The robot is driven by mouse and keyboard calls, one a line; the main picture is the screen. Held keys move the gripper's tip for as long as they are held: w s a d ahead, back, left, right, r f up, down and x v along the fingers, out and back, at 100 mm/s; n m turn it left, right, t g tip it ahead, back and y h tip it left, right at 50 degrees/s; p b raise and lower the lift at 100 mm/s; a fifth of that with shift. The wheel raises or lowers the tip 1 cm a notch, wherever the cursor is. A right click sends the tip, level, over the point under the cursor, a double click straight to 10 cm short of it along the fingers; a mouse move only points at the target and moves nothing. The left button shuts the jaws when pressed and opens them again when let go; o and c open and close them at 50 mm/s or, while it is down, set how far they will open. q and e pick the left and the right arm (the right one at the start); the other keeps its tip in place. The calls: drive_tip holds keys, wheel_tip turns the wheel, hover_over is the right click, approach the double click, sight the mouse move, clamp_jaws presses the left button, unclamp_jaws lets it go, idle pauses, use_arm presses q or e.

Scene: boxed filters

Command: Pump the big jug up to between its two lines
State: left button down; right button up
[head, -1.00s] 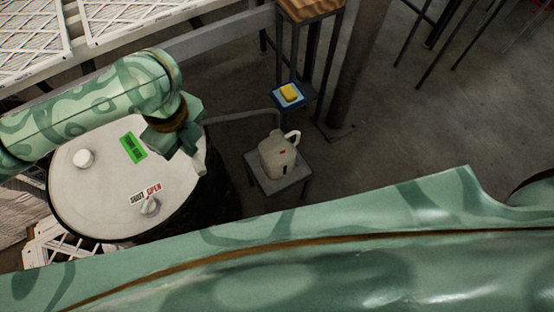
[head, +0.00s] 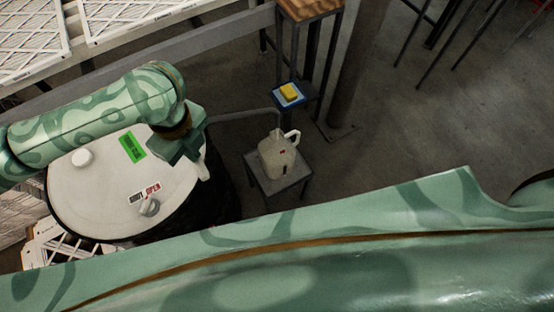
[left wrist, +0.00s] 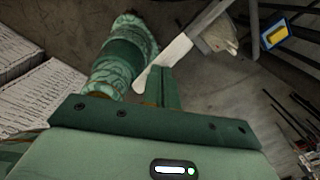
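The big pale jug (head: 276,160), with a white loop handle, stands upright on a small grey stand (head: 291,182). A small red mark and a dark mark show on its side; I cannot make out the liquid level. A grey spout pipe (head: 240,115) runs from beside my gripper to the jug's mouth. My left gripper (head: 192,152) is over the right side of the white drum lid (head: 95,190), at a white pump part (head: 203,170). In the left wrist view its fingers (left wrist: 162,88) are close together, beside a long pale bar (left wrist: 180,48). No gap shows between them. My right gripper is out of view.
The lid carries a green label (head: 132,146), a white cap (head: 83,158) and a knob (head: 149,208) beside a shut/open label. White framed filters (head: 120,15) lie at the upper left.

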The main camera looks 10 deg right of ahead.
sight(199, 164)
use_arm(q)
drive_tip(key=shift+f, duration=0.7)
drive_tip(key=shift+a+f+b, duration=0.1)
drive_tip(key=shift+f+b, duration=0.25)
drive_tip(key=shift+f, duration=0.7)
drive_tip(key=shift+s+f, duration=0.1)
drive_tip(key=shift+f, duration=1.05)
drive_tip(key=shift+f+b, duration=0.1)
drive_tip(key=shift+b, duration=0.2)
drive_tip(key=shift+f, duration=0.55)
drive_tip(key=shift+r, duration=0.1)
